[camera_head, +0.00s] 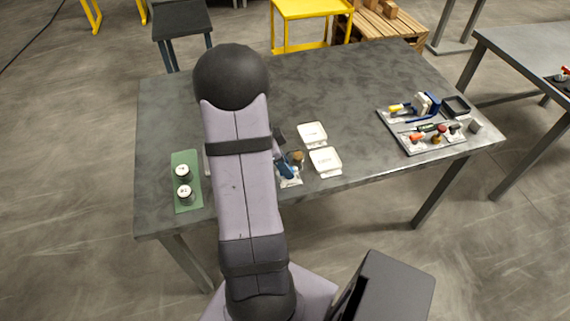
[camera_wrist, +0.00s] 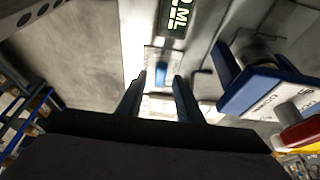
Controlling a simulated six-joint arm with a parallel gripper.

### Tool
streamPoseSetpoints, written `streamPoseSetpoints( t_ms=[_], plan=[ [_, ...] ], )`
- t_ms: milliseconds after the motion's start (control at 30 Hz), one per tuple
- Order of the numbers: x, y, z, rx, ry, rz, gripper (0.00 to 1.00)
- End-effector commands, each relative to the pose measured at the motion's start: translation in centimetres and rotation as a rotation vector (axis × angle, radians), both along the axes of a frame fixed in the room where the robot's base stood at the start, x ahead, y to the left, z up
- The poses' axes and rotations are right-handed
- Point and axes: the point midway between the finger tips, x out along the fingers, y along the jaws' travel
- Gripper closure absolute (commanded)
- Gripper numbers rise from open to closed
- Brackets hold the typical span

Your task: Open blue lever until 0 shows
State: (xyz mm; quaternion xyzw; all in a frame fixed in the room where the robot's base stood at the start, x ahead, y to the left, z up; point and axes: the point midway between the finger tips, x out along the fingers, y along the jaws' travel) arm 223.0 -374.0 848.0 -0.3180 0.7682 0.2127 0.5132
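In the wrist view a small blue lever (camera_wrist: 162,72) stands on a pale plate, just beyond and between my fingertips. My gripper (camera_wrist: 159,84) is open, with one dark finger on each side of the lever's line; I cannot tell whether either finger touches it. A lit display (camera_wrist: 176,16) above the lever shows "ML" and part of a digit, cut off by the top edge of the picture. In the head view my arm hides most of the gripper and the lever's surroundings.
A large blue clamp-like part (camera_wrist: 262,86) with lettering is close on the right in the wrist view. In the head view, a green mat (camera_head: 185,156) holds two jars, two white trays (camera_head: 325,161) lie right of my arm, and a tool tray (camera_head: 395,133) sits farther right.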

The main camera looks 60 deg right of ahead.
Motion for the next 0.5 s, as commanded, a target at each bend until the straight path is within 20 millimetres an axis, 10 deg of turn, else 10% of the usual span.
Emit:
streamPoseSetpoints(
  t_ms=[367, 500],
  plan=[
    [-0.15, -0.13, -0.48, 0.000, 0.000, 0.000, 0.67],
    [-0.15, -0.13, -0.47, 0.000, 0.000, 0.000, 1.00]
  ],
)
